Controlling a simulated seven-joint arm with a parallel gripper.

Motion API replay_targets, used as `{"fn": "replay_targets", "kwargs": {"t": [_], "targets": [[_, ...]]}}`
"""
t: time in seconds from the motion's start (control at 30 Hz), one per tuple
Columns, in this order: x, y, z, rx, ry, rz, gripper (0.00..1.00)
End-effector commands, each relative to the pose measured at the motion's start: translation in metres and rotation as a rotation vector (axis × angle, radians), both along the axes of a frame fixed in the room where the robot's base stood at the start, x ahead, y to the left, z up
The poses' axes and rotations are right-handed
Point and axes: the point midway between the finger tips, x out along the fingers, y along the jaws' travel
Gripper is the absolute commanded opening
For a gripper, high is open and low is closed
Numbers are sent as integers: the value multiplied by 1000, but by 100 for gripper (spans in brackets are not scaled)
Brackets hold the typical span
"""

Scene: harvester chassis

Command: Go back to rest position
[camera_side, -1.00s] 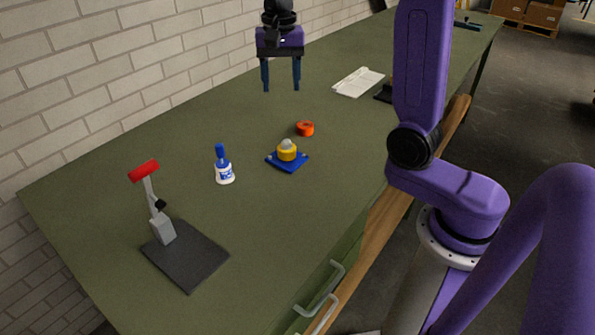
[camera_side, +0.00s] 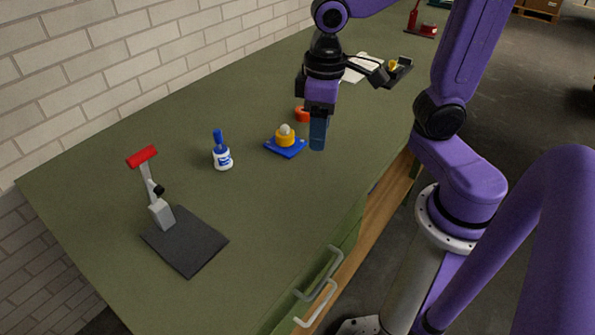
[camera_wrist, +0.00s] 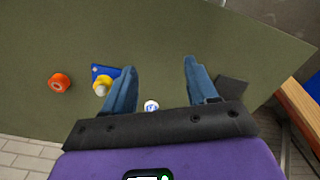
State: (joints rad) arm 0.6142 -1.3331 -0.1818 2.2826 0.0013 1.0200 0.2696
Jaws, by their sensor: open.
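My gripper (camera_side: 318,135) hangs above the green table with its blue fingers pointing down, to the right of the blue plate in the side view. In the wrist view its two fingers (camera_wrist: 160,80) are apart with no object held between them. A yellow part with a pale rounded top (camera_side: 285,136) sits on the blue plate (camera_side: 290,151). It also shows in the wrist view (camera_wrist: 102,85), left of the fingers. An orange ring-like part (camera_side: 302,114) lies behind, partly hidden by my gripper.
A blue-and-white bottle (camera_side: 222,158) stands left of the plate. A red-handled clamp (camera_side: 156,190) stands on a dark base plate (camera_side: 190,248) at the near left. White paper (camera_side: 362,66) lies farther back. The table between the clamp base and drawer edge is clear.

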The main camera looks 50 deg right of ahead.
Motion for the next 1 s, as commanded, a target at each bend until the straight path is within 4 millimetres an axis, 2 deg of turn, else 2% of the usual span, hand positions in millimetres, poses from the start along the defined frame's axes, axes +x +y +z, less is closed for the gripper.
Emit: {"fn": "replay_targets", "kwargs": {"t": [0.03,0.3,0.5,0.67,1.0], "targets": [[-13,-1,-3,0,-1,66,58],[-72,-7,-18,1,-6,407,58],[-103,-14,-26,3,-10,587,58],[-113,-16,-28,4,-12,645,58],[-113,-17,-29,4,-12,648,58]]}}
